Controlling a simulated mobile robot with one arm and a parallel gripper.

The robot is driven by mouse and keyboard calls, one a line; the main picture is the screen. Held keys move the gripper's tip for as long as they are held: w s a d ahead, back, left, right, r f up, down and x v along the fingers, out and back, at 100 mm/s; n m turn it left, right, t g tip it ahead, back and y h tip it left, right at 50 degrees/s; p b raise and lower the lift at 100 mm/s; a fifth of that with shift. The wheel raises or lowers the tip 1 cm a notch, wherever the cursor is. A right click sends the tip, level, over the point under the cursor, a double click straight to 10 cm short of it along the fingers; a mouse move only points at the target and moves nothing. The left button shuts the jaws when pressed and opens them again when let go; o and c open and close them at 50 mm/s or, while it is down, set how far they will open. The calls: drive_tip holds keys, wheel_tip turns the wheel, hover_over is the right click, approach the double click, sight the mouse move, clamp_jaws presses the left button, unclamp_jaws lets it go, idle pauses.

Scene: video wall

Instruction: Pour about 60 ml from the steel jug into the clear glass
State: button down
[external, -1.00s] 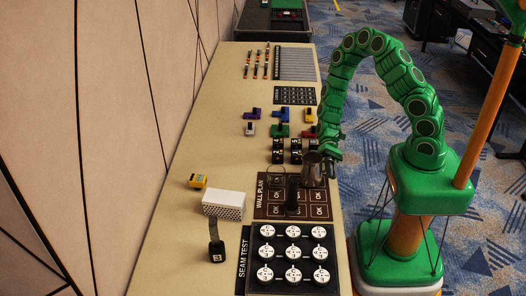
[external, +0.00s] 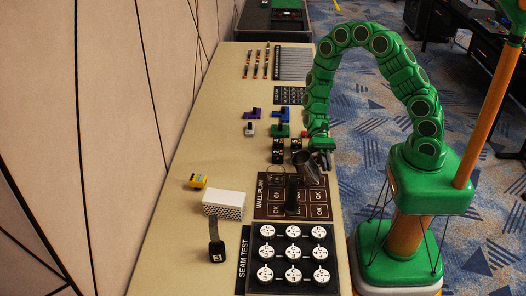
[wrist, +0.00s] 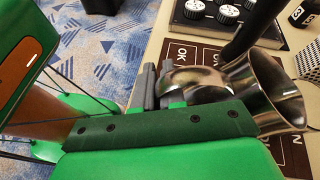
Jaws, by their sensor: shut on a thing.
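The steel jug (external: 311,170) is held above the dark WALL PLAN board, tilted with its mouth leaning left towards the clear glass. My gripper (external: 321,147) is shut on the jug's handle; the wrist view shows the grey fingers (wrist: 150,88) at the curved handle and the jug's open mouth (wrist: 277,88). The clear glass (external: 274,180) stands on the board just left of the jug and shows only as a faint outline. I cannot see its level or any stream. I cannot make out the glass in the wrist view.
A black upright object (external: 291,195) stands close below the jug. The WALL PLAN board (external: 265,211) lies under them, with the SEAM TEST panel (external: 252,283) of white dials nearer. The table's left strip is mostly clear.

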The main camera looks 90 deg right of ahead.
sight(319, 152)
drive_tip(key=shift+m+g, duration=0.7)
drive_tip(key=shift+m, duration=0.2)
drive_tip(key=shift+w+a+r, duration=0.15)
drive_tip(key=shift+w+r, duration=0.5)
drive_tip(key=shift+r, duration=0.3)
drive_tip(key=shift+w+a+r, duration=0.1)
drive_tip(key=shift+w+r, duration=0.5)
drive_tip(key=shift+r, duration=0.3)
drive_tip(key=r, duration=0.1)
drive_tip(key=w+r+m+g, duration=0.1)
drive_tip(key=r+m, duration=0.1)
drive_tip(key=shift+w+a+r+g+h, duration=0.25)
drive_tip(key=shift+r+g+h, duration=0.05)
drive_tip(key=shift+r, duration=0.1)
drive_tip(key=shift+w+m+g, duration=0.3)
drive_tip(key=shift+w+m, duration=0.05)
drive_tip(key=shift+m, duration=0.25)
drive_tip(key=shift+w+a+r, duration=0.1)
drive_tip(key=shift+w+a+r+m+g, duration=0.1)
drive_tip(key=shift+w+r+m+g, duration=0.2)
drive_tip(key=shift+w+r+m, duration=0.15)
drive_tip(key=shift+w+r+m, duration=0.1)
drive_tip(key=shift+r+m, duration=0.1)
drive_tip(key=shift+m, duration=0.05)
drive_tip(key=shift+r, duration=0.1)
